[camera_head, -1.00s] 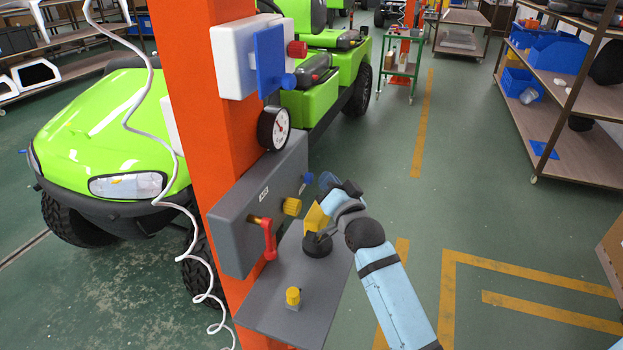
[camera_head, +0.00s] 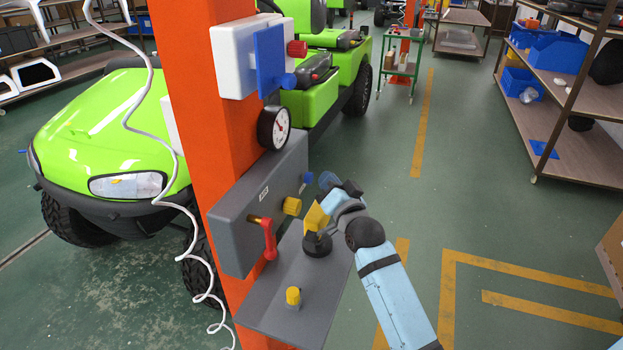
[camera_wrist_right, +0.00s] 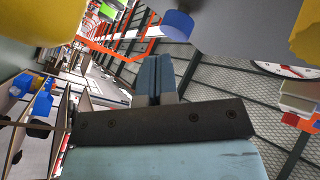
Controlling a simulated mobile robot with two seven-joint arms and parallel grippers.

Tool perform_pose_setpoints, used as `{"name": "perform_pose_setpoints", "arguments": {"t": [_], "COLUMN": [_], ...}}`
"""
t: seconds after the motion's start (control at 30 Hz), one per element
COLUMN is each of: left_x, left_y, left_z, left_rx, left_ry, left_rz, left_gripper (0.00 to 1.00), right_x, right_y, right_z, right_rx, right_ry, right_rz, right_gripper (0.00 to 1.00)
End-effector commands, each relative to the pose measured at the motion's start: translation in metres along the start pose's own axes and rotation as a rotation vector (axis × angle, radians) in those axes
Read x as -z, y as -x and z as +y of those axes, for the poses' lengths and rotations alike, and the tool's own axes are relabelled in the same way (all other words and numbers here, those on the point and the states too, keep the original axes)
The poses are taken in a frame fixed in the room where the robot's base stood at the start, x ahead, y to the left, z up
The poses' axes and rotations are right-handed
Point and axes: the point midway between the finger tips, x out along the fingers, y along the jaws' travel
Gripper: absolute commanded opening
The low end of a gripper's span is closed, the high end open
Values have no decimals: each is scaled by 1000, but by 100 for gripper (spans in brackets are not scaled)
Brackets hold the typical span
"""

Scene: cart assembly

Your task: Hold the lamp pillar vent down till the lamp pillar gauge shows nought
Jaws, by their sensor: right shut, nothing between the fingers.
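The round gauge (camera_head: 274,127) with a white dial and black rim sits on the orange pillar (camera_head: 205,130); its needle is too small to read. A grey box (camera_head: 250,215) below it carries a blue knob (camera_head: 307,177), a yellow knob (camera_head: 292,206) and a red lever (camera_head: 267,238). I cannot tell which part is the vent. My right gripper (camera_head: 326,181) is shut and empty, just right of the blue knob, seemingly apart from it. In the wrist view its blue fingers (camera_wrist_right: 153,77) are together, below the blue knob (camera_wrist_right: 177,23); the gauge's edge (camera_wrist_right: 285,70) shows at right.
A grey shelf plate (camera_head: 270,305) below the box bears a yellow button (camera_head: 293,297) and a black base with a yellow flap (camera_head: 317,216), close to my right wrist. A white cable (camera_head: 185,210) hangs left of the pillar. A green vehicle (camera_head: 110,150) stands behind.

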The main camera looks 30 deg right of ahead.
Motion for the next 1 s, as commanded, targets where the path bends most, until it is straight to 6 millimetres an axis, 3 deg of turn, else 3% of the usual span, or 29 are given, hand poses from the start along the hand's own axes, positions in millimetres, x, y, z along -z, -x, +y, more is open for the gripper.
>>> {"name": "perform_pose_setpoints", "arguments": {"t": [1.0], "left_x": [7], "left_y": [4], "left_z": [1], "left_rx": [0], "left_ry": [1], "left_rz": [1], "left_gripper": [23], "right_x": [-3], "right_y": [-6], "right_z": [-5], "right_rx": [0], "right_ry": [0], "right_rz": [-1], "right_gripper": [0]}}
